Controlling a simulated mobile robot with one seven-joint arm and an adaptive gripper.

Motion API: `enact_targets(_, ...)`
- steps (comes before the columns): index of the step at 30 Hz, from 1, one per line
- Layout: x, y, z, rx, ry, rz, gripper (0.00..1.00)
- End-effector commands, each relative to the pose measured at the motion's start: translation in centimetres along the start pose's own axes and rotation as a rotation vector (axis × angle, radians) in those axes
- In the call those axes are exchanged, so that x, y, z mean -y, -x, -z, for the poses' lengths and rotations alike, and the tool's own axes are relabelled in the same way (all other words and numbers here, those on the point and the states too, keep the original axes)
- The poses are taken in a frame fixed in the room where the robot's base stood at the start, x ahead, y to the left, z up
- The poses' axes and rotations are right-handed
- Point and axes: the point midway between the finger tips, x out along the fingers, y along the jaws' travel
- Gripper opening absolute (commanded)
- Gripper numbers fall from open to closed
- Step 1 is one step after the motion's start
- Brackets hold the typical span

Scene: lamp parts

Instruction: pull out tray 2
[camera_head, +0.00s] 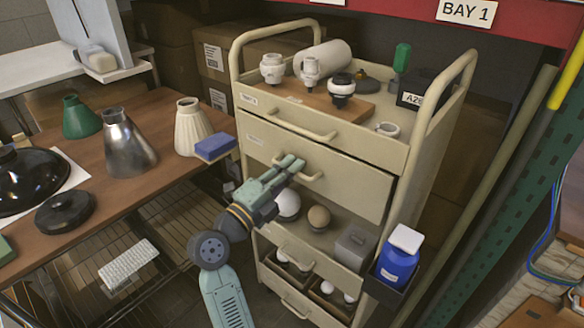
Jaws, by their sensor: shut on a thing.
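The beige cart (418,150) has drawer-like trays stacked one above another. Tray 2 (355,188) is the second front panel from the top, with a small label at its left and a bar handle (316,177) in its middle. My gripper (296,164) reaches in from the lower left and is shut on this handle. The fingers hide part of the handle. I cannot clearly tell whether tray 2 stands out from the cart. The top tray (350,140) is above it with its own handle.
The cart top carries lamp sockets (341,88) on a wooden board and a green screwdriver (401,58). Below tray 2 is an open shelf with bulbs (318,217). A wooden table (150,190) with lampshades stands left.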

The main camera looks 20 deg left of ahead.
Motion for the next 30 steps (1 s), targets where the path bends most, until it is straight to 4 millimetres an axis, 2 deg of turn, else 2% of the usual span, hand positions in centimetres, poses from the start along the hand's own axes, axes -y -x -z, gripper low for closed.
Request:
enact_targets(5, 0.6, 2.5, -0.1, 0.006, 0.002, -0.002, 0.0)
enact_targets(21, 2.8, 14.5, -0.1, 0.003, 0.002, -0.002, 0.0)
enact_targets(25, 3.1, 16.6, -0.1, 0.004, 0.001, -0.002, 0.0)
enact_targets(30, 3.4, 18.2, 0.0, 0.001, 0.001, -0.002, 0.0)
